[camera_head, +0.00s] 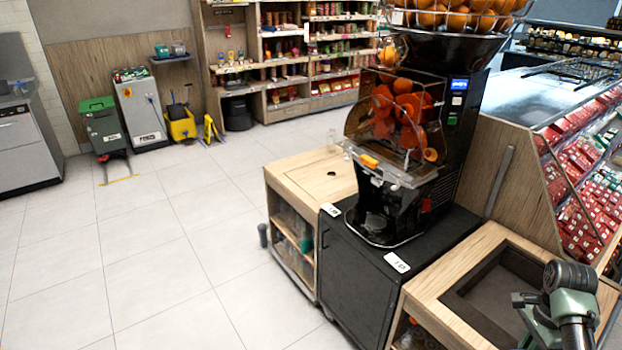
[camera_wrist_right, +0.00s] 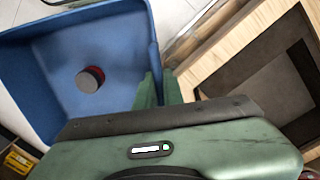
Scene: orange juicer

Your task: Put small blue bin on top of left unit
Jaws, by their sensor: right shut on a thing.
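The small blue bin (camera_wrist_right: 120,35) fills the left of the right wrist view. My right gripper (camera_wrist_right: 163,88) is shut on the bin's right wall near its corner. A dark round thing with a red band (camera_wrist_right: 90,79) shows inside the bin. The bin is not visible in the head view, where only part of my right arm shows at the lower right. My left gripper is not in view.
The black orange juicer (camera_head: 395,140) stands on a black cabinet (camera_head: 350,275) beside the left unit. A wooden unit with a square dark recess (camera_head: 440,300) is at the right; it also shows in the right wrist view (camera_wrist_right: 215,60).

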